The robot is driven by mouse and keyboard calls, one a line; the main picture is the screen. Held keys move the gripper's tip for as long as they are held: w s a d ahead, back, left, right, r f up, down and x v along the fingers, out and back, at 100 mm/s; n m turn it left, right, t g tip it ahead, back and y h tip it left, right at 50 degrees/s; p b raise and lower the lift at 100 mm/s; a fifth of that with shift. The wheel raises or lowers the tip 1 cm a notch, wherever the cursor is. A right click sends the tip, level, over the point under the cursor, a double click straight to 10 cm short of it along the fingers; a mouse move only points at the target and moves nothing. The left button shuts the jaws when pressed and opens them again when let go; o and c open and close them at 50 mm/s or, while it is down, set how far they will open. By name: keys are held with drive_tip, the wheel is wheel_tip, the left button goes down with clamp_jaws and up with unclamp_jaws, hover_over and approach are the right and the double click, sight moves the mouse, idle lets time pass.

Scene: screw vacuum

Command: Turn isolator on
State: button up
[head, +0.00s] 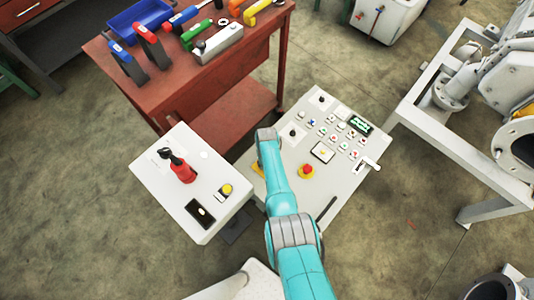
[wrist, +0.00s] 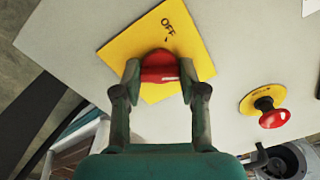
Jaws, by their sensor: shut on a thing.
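The isolator is a red knob (wrist: 160,66) on a square yellow plate (wrist: 180,38) marked OFF, in the wrist view. My gripper (wrist: 160,74) is shut on the knob, one finger on each side of it. The plate looks tilted in this view, and the ON marking cannot be made out. In the head view only a corner of the yellow plate (head: 257,170) shows beside my teal arm. The arm hides the knob and the fingers there.
A red emergency button (head: 306,171) sits right of my arm on the grey control panel (head: 335,195), with several small buttons and a green display (head: 362,124). A white box (head: 150,170) with a red-based joystick (head: 182,170) stands left. A red tool bench (head: 190,95) is behind.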

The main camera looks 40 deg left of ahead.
drive_tip(key=o, duration=1.1)
drive_tip(key=shift+o, duration=0.2)
drive_tip(key=shift+r, duration=0.1)
wheel_tip(320, 180, up, 12)
